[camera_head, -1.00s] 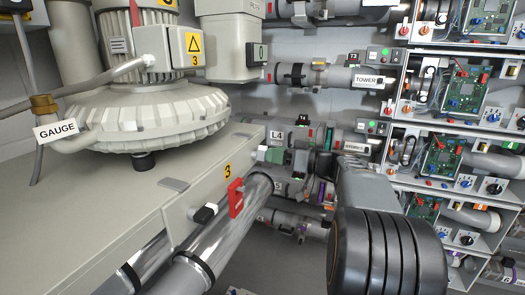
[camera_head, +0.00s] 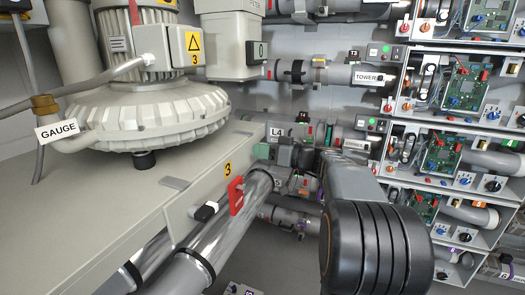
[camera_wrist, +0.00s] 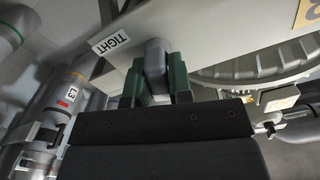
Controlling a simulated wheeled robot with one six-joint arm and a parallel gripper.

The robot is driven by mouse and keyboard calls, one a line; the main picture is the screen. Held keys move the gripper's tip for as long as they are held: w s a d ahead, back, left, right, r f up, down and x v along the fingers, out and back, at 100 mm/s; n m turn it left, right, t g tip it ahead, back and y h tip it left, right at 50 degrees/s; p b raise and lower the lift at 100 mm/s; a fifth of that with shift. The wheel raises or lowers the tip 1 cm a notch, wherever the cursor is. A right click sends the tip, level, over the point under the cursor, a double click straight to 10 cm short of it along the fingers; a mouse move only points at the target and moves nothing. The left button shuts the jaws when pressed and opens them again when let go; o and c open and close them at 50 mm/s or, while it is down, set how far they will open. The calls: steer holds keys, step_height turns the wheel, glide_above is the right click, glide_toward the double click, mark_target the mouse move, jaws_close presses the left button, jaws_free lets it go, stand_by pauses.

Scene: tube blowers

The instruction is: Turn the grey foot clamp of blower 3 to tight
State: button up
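The grey foot clamp (camera_wrist: 155,57) shows in the wrist view, at the edge of the pale blower base plate. My gripper (camera_wrist: 158,80) has its two green fingers on either side of the clamp. The fingers stand apart; whether they touch the clamp is hard to tell. A TIGHT label (camera_wrist: 112,42) is on the plate to the left of the clamp. In the head view, my gripper (camera_head: 264,151) is at the right end of the base plate (camera_head: 215,190), which carries a yellow 3 mark. The clamp is hidden there. Blower 3 (camera_head: 147,113) stands on the plate.
A red clip (camera_head: 236,195) and a shiny pipe (camera_head: 235,215) lie along the plate's front side, close to my gripper. Racks of circuit boards (camera_head: 440,155) stand at the right. Labelled pipes, such as TOWER (camera_head: 366,77), line the back wall.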

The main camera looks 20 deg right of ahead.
jaws_close()
steer(key=shift+w+d+f+m+b, duration=0.1)
steer(key=shift+f+m+b, duration=0.1)
steer(key=shift+m+b, duration=0.85)
steer(key=m+b, duration=0.1)
steer(key=m, duration=0.2)
steer(key=shift+w+d+m, duration=0.1)
steer(key=shift+m, duration=0.25)
steer(key=m, duration=0.4)
steer(key=shift+w+d+f, duration=0.1)
steer(key=shift+f, duration=0.1)
steer(key=shift+f+m, duration=0.2)
steer(key=shift+m, duration=2.1)
